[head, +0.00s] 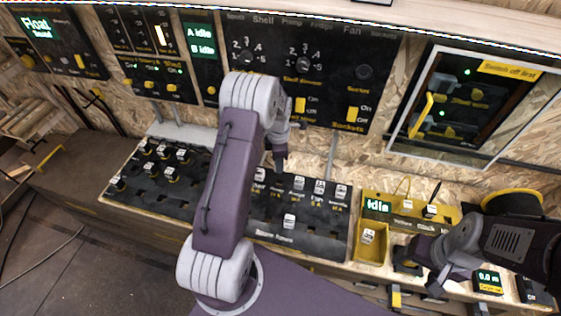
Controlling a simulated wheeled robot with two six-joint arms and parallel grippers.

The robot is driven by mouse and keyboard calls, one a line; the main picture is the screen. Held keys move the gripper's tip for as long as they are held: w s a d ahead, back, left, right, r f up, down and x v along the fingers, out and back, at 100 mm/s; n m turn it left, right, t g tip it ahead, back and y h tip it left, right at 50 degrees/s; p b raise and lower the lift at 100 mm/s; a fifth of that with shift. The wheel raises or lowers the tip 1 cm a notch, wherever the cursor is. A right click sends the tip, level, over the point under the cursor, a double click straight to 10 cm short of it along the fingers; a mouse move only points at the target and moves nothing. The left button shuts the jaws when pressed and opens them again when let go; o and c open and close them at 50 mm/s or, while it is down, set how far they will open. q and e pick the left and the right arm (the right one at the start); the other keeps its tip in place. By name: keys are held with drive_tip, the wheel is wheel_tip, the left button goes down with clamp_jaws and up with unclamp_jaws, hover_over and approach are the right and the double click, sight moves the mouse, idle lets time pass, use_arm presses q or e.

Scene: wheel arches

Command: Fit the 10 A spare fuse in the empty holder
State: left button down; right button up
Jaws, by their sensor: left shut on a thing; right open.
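The black fuse panel (330,238) sits on the bench with a row of pale fuses along its upper edge. My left gripper (281,163) points down at a gap in that row, between a fuse (260,175) on its left and another (299,183) on its right. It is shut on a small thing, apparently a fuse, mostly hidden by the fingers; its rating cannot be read. I cannot tell whether it touches the holder. One pale fuse (289,221) stands in the lower spare row. My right gripper (434,284) is open, low at the right.
A yellow tray (370,254) holding a pale fuse stands right of the panel, near a yellow tester (377,207) reading Idle. Black relays (163,160) fill the panel's left part. A clear-framed switch box (470,105) hangs at upper right. My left arm covers the panel's middle.

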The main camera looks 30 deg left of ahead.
use_arm(q)
wheel_tip(320, 180, down, 4)
drive_tip(key=b, duration=0.3)
drive_tip(key=shift+f, duration=0.6)
drive_tip(key=shift+f, duration=0.1)
drive_tip(key=shift+f, duration=0.1)
drive_tip(key=shift+f+b, duration=0.45)
drive_tip(key=shift+f, duration=0.15)
drive_tip(key=shift+f+b, duration=0.35)
drive_tip(key=shift+f, duration=0.4)
